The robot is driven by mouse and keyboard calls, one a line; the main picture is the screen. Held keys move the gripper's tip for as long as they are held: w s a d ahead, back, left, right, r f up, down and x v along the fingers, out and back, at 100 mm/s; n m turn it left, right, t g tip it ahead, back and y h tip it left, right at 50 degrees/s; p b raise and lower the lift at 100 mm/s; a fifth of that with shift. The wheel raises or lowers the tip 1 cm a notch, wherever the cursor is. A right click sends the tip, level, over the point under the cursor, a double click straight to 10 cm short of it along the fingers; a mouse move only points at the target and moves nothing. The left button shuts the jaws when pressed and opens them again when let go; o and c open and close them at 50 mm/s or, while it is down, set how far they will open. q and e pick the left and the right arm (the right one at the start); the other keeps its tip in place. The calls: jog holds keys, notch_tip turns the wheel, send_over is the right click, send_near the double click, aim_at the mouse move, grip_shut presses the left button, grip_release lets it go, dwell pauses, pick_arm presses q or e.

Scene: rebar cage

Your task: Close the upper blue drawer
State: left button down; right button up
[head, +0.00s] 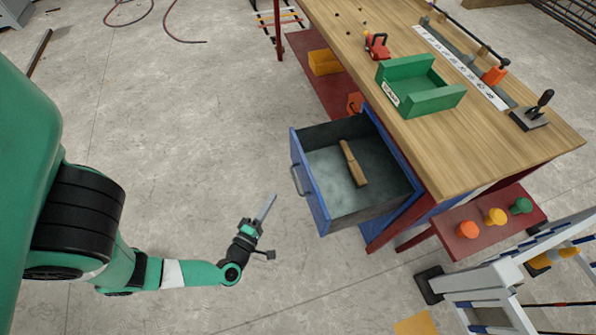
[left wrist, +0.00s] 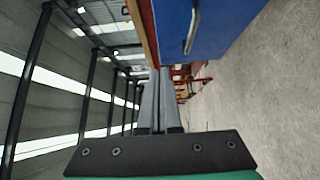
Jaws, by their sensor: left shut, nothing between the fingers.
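The upper blue drawer (head: 312,188) is pulled out from under the wooden workbench (head: 440,115). A wooden-handled object (head: 354,163) lies inside it. Its grey handle (head: 296,181) is on the front face. My left gripper (head: 270,201) is shut and empty, in front of the drawer and apart from its front face. In the left wrist view the shut fingers (left wrist: 159,105) point forward, with the blue drawer front (left wrist: 215,25) and its handle (left wrist: 192,28) at the upper right. My right gripper is in neither view.
A green open box (head: 420,88), a red tool (head: 376,46) and a black-handled tool (head: 534,112) are on the benchtop. Orange, yellow and green knobs sit on a red shelf (head: 480,236) at right. A ladder (head: 500,285) stands at the lower right. The floor (head: 200,130) before the drawer is clear.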

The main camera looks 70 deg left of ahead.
pick_arm(q)
jog(key=a, duration=0.1)
jog(key=b, duration=0.3)
send_near(303, 163)
jog(key=x, duration=0.5)
jog(key=shift+s+a+f, duration=0.1)
jog(key=shift+a, duration=0.25)
jog(key=shift+w, duration=0.4)
